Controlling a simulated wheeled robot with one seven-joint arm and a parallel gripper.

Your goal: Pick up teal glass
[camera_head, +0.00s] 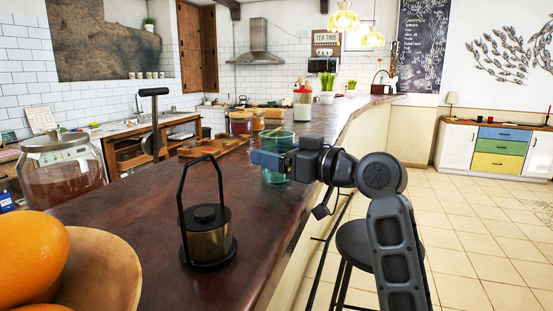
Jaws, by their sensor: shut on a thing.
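The teal glass (274,175) is a see-through tumbler near the right edge of the dark wooden counter (130,225). My gripper (268,160) comes in from the right and is shut on the glass near its upper half. The gripper covers part of the glass's right side. The glass looks upright. I cannot tell whether its base touches the counter.
A black lantern (207,228) stands in front on the counter. A wooden bowl (110,270) with oranges (28,258) is at the lower left, a glass jar (62,175) behind it. Jars (241,124) stand behind the glass. A stool (362,243) stands right of the counter.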

